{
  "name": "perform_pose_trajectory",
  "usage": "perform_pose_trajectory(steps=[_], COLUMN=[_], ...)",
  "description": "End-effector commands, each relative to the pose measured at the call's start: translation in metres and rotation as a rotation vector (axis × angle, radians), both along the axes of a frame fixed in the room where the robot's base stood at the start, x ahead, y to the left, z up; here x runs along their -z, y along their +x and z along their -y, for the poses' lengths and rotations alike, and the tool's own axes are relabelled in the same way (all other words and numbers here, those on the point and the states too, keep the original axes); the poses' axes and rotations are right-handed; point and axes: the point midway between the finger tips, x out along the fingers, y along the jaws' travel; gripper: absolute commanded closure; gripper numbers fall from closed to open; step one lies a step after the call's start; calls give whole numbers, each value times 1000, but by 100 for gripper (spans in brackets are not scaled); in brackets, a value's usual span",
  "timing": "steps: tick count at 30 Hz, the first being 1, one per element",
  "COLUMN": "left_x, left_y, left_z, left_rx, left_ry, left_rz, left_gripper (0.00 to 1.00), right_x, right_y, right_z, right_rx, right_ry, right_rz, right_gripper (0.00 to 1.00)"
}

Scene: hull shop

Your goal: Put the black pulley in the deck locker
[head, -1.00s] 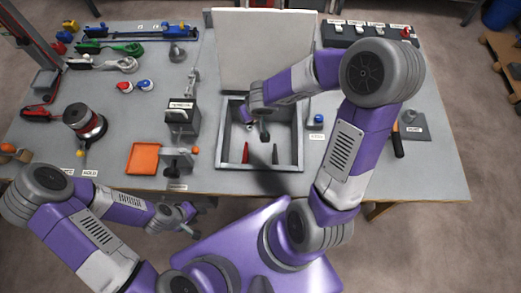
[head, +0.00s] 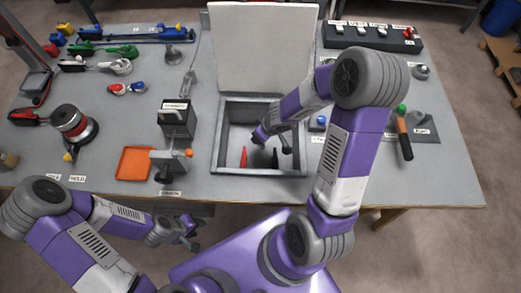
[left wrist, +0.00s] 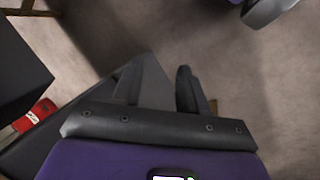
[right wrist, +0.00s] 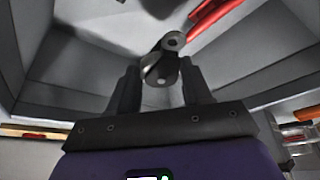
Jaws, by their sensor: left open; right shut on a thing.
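The deck locker (head: 228,168) is a grey open box in the middle of the bench, with its pale lid (head: 264,48) standing up at the back. My right arm reaches into it. In the right wrist view, my right gripper (right wrist: 160,82) is shut on the black pulley (right wrist: 162,66), a dark, shiny piece with a round end, above the locker's inside. The head view does not show the pulley clearly. My left gripper (head: 188,236) is open and empty in front of the bench; its fingers also show in the left wrist view (left wrist: 158,85).
A screwdriver (head: 403,138) lies to the right.

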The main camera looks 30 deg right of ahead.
Motion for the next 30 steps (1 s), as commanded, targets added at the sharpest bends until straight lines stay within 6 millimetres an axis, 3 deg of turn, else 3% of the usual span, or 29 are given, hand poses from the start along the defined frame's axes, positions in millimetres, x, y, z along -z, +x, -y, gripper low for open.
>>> perform_pose_trajectory(steps=[3, 9, 16, 24, 30], left_x=[24, 47, 56, 83, 84], left_y=[0, 0, 0, 0, 0], left_z=[0, 0, 0, 0, 0], left_rx=[0, -1, -1, -1, 0], left_ry=[0, 0, 0, 0, 0], left_rz=[-1, -1, -1, -1, -1], left_gripper=[57, 57, 57, 57, 57], right_x=[26, 51, 61, 91, 93], right_y=[0, 0, 0, 0, 0], right_z=[0, 0, 0, 0, 0], right_rx=[-2, -1, 1, 1, 1], right_ry=[0, 0, 0, 0, 0], right_rz=[-1, -1, -1, -2, -1], right_gripper=[87, 87, 87, 87, 87])
